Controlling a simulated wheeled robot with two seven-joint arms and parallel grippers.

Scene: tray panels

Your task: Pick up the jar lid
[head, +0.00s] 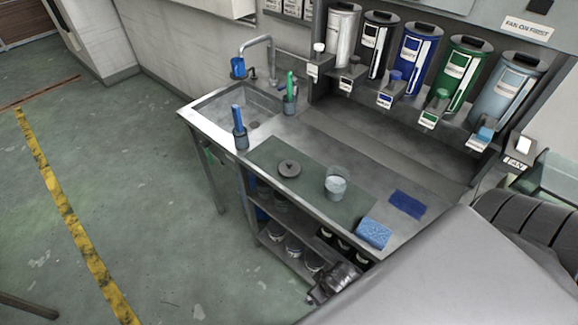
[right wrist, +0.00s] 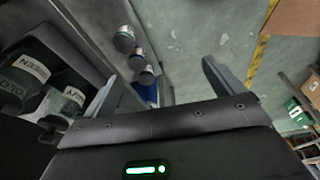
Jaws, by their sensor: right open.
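The jar lid (head: 289,168) is a small dark grey disc with a knob on top. It lies flat on the dark green mat (head: 258,167) on the counter. A clear glass jar (head: 336,183) stands open to its right on the same mat. My right gripper (head: 324,290) is at the counter's front edge, below and right of the lid and well apart from it. In the right wrist view my right gripper (right wrist: 160,82) has its fingers wide apart with nothing between them. The lid does not show in that view. My left gripper is out of view.
A blue sponge (head: 373,234) and a blue cloth (head: 407,204) lie right of the jar. Jars (head: 294,246) fill the shelf below. Dispensers (head: 417,55) line the back.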

